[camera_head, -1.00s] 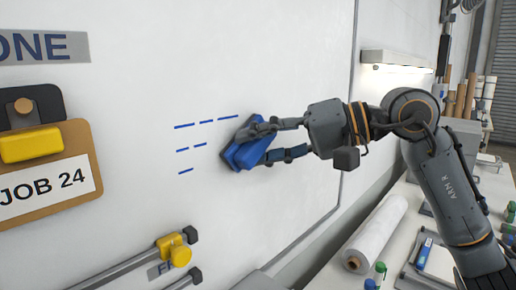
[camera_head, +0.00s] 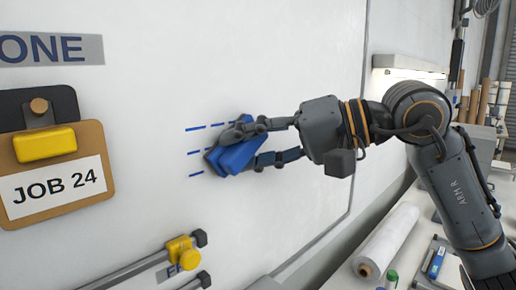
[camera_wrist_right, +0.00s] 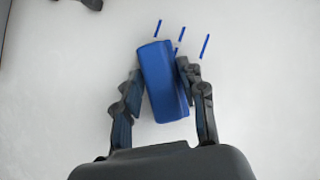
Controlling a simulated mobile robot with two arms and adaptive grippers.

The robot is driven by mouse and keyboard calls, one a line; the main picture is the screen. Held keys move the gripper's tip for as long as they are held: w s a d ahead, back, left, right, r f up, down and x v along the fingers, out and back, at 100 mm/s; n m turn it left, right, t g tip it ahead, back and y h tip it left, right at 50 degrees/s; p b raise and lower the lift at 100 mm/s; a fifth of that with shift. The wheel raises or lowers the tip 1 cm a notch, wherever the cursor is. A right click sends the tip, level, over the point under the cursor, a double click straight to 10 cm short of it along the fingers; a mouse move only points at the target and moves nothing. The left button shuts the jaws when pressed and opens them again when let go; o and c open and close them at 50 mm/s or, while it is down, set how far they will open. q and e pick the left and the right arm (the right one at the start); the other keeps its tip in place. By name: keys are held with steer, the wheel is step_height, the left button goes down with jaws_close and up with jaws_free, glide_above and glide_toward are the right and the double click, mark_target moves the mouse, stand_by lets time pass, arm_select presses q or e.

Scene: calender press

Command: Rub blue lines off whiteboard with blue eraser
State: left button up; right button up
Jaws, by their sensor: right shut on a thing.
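The blue eraser (camera_head: 234,155) is at the whiteboard (camera_head: 250,60), between the fingers of my right gripper (camera_head: 262,146), which is shut on it. The right wrist view also shows the blue eraser (camera_wrist_right: 164,80), with a finger of the right gripper (camera_wrist_right: 162,98) on each side. Broken blue lines (camera_head: 196,153) show on the board in rows, just left of the eraser and above it. Blue lines (camera_wrist_right: 180,38) also show beyond the eraser in the right wrist view. The eraser and fingers hide part of the rows. My left gripper is not in view.
A clipboard marked JOB 24 (camera_head: 85,152) with a yellow clip hangs on the board at the left. A rail with a yellow knob (camera_head: 184,252) is below the lines. A bench with a white roll (camera_head: 385,240) and markers stands at the right.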

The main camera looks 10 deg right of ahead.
mark_target(268, 135)
steer(key=shift+s+a+b, duration=0.35)
steer(key=shift+s+a, duration=0.5)
steer(key=shift+a, duration=0.35)
steer(key=shift+s+a+b, duration=0.3)
steer(key=shift+s+a, duration=0.6)
steer(key=shift+a, duration=0.3)
steer(key=shift+s+a+b, duration=0.35)
steer(key=shift+s+a, duration=0.5)
steer(key=shift+a, duration=0.35)
steer(key=shift+w+d+r+p, duration=0.1)
steer(key=shift+r+p, duration=0.55)
steer(key=shift+r, duration=0.4)
steer(key=shift+w+d, duration=0.35)
steer(key=shift+d, duration=0.1)
steer(key=shift+w+d+f, duration=0.1)
steer(key=shift+w+d, duration=0.45)
steer(key=shift+d, duration=0.25)
steer(key=shift+w+d+r, duration=0.1)
steer(key=shift+w+d, duration=0.45)
steer(key=shift+d, duration=0.2)
steer(key=shift+w+d+f, duration=0.1)
steer(key=shift+w+d, duration=0.45)
steer(key=shift+d, duration=0.25)
steer(key=w+d, duration=0.2)
steer(key=d, duration=0.1)
steer(key=w+d, duration=0.2)
steer(key=shift+d, duration=0.15)
steer(key=shift+s, duration=0.1)
